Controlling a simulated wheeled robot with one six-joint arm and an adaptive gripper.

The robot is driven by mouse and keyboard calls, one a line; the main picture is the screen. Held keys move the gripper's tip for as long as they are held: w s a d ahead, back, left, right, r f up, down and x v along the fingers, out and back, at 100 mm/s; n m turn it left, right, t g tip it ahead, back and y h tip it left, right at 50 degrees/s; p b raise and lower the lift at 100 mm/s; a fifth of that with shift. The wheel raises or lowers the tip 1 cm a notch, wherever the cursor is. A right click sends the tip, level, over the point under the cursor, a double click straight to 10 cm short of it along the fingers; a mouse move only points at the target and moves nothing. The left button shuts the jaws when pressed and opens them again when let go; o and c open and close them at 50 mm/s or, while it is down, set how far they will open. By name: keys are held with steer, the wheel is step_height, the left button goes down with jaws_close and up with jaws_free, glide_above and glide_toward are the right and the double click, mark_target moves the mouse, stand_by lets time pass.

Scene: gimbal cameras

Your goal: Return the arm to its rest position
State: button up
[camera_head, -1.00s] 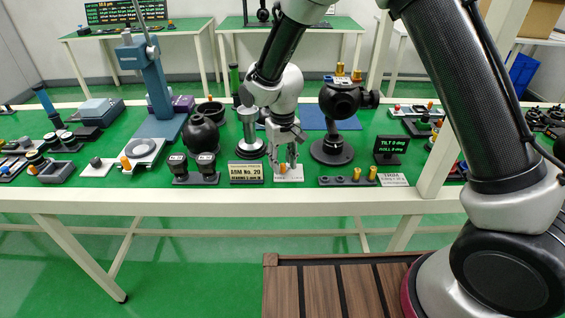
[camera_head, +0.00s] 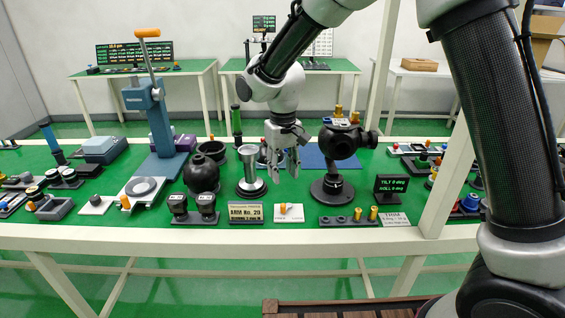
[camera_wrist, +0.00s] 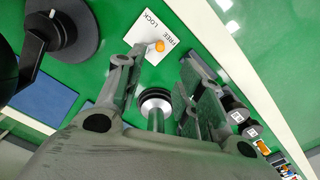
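My gripper (camera_head: 284,166) hangs above the green bench, fingers pointing down, apart and empty. In the head view it is above and behind the white lock card (camera_head: 288,212) with its orange knob (camera_head: 283,209). In the wrist view the fingers spread on either side, and the card marked FREE and LOCK (camera_wrist: 152,38) with the orange knob (camera_wrist: 160,46) lies beyond them. A silver and black stand (camera_head: 250,172) is just left of the gripper. The black gimbal (camera_head: 340,142) on its round base stands to the right.
A sign (camera_head: 246,212) and two black cups (camera_head: 192,208) stand along the front edge. A tilt display (camera_head: 391,187) and a trim rack with brass weights (camera_head: 358,217) are at the right. A blue press (camera_head: 160,120) is at the left. A white post (camera_head: 449,185) rises at the right.

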steer(key=s+d+r+m+t, duration=0.1)
steer(key=s+d+r, duration=0.4)
steer(key=d, duration=0.7)
steer(key=s+d+r+m+t, duration=0.2)
steer(key=s+d+r, duration=0.4)
steer(key=s+d, duration=0.4)
steer(key=s+d+r+m+t, duration=0.1)
steer(key=s+d+r, duration=0.5)
steer(key=d, duration=0.7)
steer(key=shift+s+d+m, duration=0.35)
steer(key=shift+s+m, duration=0.25)
steer(key=shift+s, duration=0.45)
